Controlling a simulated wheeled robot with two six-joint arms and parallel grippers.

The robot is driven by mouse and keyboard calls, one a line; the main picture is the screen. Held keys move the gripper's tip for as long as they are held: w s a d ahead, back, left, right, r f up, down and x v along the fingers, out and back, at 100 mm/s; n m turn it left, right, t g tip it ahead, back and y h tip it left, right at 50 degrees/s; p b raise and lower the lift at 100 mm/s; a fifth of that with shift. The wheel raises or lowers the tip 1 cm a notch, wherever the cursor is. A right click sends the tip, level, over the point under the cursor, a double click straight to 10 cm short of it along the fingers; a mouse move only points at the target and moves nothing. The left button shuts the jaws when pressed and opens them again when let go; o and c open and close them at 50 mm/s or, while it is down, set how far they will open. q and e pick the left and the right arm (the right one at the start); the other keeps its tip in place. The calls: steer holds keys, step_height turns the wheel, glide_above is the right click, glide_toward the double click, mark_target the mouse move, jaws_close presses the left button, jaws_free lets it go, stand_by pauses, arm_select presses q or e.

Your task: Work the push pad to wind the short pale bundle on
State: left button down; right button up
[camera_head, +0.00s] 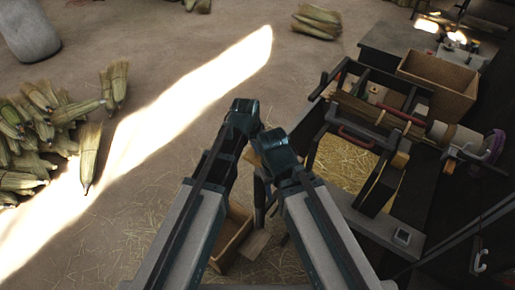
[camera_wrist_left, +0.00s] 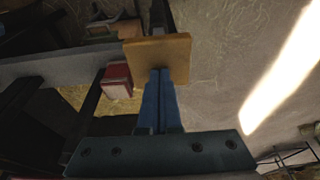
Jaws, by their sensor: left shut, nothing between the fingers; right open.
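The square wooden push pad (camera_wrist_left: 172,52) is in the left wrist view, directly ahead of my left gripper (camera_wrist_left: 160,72). Its blue fingers are shut with nothing between them, and their tips reach the pad's lower edge; I cannot tell if they touch. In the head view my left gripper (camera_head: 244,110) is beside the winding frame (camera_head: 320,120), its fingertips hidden. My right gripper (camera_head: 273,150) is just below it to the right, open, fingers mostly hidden. Several pale straw bundles (camera_head: 40,130) lie on the floor at left; I cannot tell which is the short one.
A red-ended block (camera_wrist_left: 117,80) is left of the pad. The bench carries a wooden box (camera_head: 435,85), a white roller (camera_head: 452,137) and a purple wheel (camera_head: 494,146). A wooden crate (camera_head: 232,238) stands below my arms.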

mark_target(257, 155)
arm_select(q)
steer(key=shift+s+a+b+x, duration=0.1)
steer(key=shift+s+b+x, duration=0.05)
steer(key=shift+b+x, duration=0.7)
steer(key=shift+s+a+b+x, duration=0.15)
steer(key=shift+s+b+x, duration=0.05)
steer(key=shift+b+x, duration=0.7)
steer(key=shift+s+a+b+x, duration=0.1)
steer(key=shift+s+b+x, duration=0.05)
steer(key=shift+b+x, duration=0.7)
steer(key=p+v, duration=0.3)
steer(key=w+p+v, duration=0.1)
steer(key=p+v, duration=0.2)
steer(key=d+p+v, duration=0.1)
steer(key=p+v, duration=0.2)
steer(key=p, duration=0.1)
steer(key=shift+w+d+r, duration=0.1)
steer(key=shift+w+r, duration=0.25)
steer(key=shift+f, duration=0.1)
